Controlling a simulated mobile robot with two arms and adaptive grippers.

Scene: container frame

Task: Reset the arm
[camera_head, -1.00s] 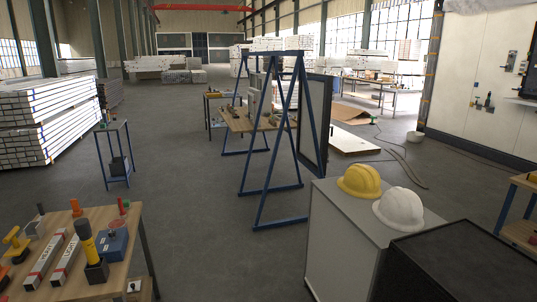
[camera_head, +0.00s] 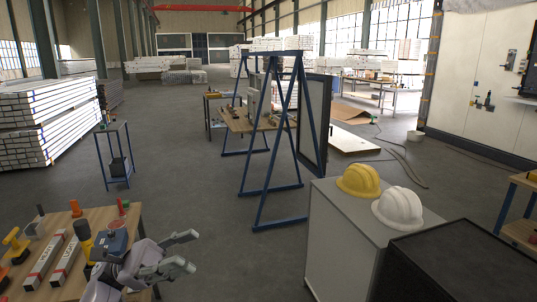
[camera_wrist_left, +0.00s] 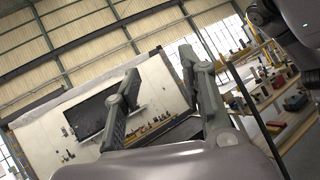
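My left gripper (camera_head: 186,252) is in the lower left of the head view, past the right edge of the wooden workbench (camera_head: 98,216). Its two fingers are spread apart with nothing between them. In the left wrist view the open fingers (camera_wrist_left: 165,95) frame a far white wall panel with a dark screen. Part of my arm hides the bench's front right corner and part of the black holder there. My right gripper is not identifiable in the head view; a dark arm part shows at the upper right of the left wrist view.
On the workbench are two silver bars (camera_head: 67,258), a yellow-handled tool (camera_head: 15,243) and a blue box (camera_head: 113,241). A grey cabinet (camera_head: 333,240) with yellow (camera_head: 358,180) and white (camera_head: 398,207) helmets stands right. A blue A-frame (camera_head: 268,190) stands mid-floor. Floor between bench and cabinet is clear.

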